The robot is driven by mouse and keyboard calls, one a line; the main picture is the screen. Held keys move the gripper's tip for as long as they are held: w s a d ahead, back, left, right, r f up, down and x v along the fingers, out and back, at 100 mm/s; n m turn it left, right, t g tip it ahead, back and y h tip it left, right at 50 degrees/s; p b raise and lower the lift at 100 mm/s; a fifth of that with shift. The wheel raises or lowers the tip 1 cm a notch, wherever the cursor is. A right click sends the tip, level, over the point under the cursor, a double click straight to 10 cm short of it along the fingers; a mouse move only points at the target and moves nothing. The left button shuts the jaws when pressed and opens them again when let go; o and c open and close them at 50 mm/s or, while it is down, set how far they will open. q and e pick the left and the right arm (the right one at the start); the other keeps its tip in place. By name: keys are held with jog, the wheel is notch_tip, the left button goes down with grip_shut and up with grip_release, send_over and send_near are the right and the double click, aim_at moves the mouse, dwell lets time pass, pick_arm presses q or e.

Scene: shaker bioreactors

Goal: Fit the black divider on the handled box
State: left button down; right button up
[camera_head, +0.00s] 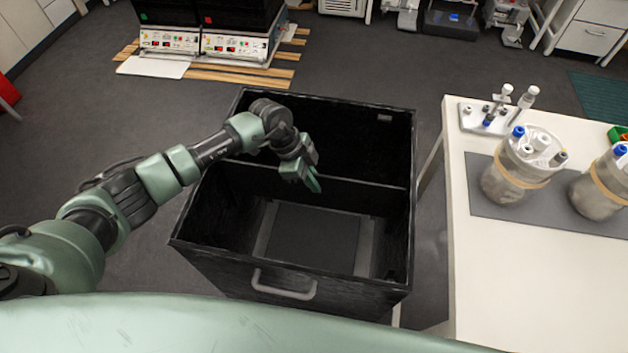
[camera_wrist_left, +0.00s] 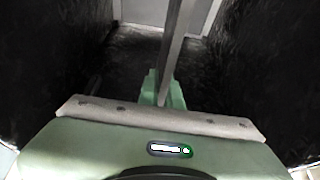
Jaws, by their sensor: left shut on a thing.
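The handled box (camera_head: 225,264) is a large open-topped black box standing on the floor, with a grey handle (camera_head: 283,291) on its near wall. The black divider (camera_head: 365,197) stands crosswise inside it, its thin lighter top edge running from the left wall towards the right wall. My left gripper (camera_head: 314,184) reaches into the box from the left and is shut on the divider's top edge. In the left wrist view the divider (camera_wrist_left: 176,45) shows as a thin grey strip between the green fingers (camera_wrist_left: 163,90). Whether its ends sit in slots cannot be told. My right gripper is not in view.
A white table (camera_head: 520,290) stands close to the box's right side, carrying vessels (camera_head: 520,165) with tubing caps on a grey mat. Shaker units (camera_head: 205,42) stand on wooden slats at the back left. The dark floor left of the box is clear.

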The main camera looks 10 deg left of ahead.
aim_at(314, 195)
pick_arm(q)
jog(key=shift+f, duration=0.2)
jog(key=shift+f, duration=0.55)
jog(key=shift+f+b, duration=0.25)
jog(key=shift+b, duration=0.1)
jog(key=shift+f, duration=0.4)
jog(key=shift+f+b, duration=0.3)
jog(key=shift+f, duration=0.15)
jog(key=shift+f, duration=0.35)
jog(key=shift+f, duration=0.1)
dwell(0.5)
jog(key=shift+f+b, duration=0.4)
jog(key=shift+f, duration=0.25)
jog(key=shift+f, duration=0.2)
